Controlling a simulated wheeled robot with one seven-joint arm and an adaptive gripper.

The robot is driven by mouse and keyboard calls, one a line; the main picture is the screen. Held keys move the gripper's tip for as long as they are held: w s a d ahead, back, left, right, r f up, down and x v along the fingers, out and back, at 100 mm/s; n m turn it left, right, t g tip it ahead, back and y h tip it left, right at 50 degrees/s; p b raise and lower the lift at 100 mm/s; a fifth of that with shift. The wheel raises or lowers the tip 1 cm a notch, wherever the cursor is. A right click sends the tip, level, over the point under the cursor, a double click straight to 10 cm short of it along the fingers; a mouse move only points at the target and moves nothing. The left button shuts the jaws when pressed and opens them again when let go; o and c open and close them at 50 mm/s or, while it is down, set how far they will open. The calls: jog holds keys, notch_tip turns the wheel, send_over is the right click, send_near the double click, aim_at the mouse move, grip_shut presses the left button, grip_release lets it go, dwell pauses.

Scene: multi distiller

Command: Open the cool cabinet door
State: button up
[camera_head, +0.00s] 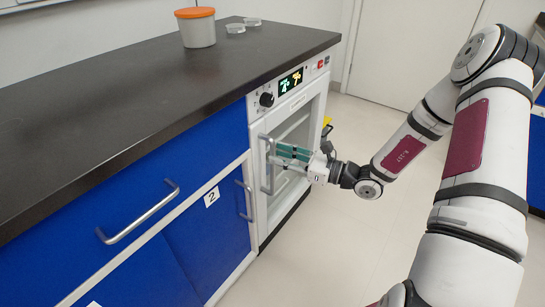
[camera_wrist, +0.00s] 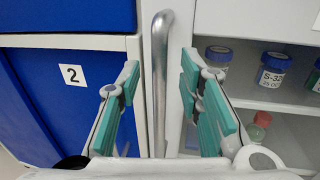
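The cool cabinet (camera_head: 286,95) is a white unit with a lit display and a window door (camera_head: 296,128) that looks shut. Its vertical metal handle (camera_head: 267,180) is on the door's left side. In the wrist view the handle (camera_wrist: 160,85) stands upright between the teal finger pads of my gripper (camera_wrist: 160,70). The fingers are spread, with a visible gap on each side of the handle. In the head view my gripper (camera_head: 281,154) is in front of the door at handle height, and its fingers hide part of the handle.
Blue cabinets with a "2" label (camera_wrist: 72,75) adjoin on the left. Labelled jars (camera_wrist: 272,70) show inside on a shelf (camera_wrist: 262,97). A tub with an orange lid (camera_head: 197,28) stands on the dark countertop (camera_head: 130,85).

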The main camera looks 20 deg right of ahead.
jog(key=shift+b+x, duration=0.3)
jog(key=shift+x, duration=1.2)
grip_shut()
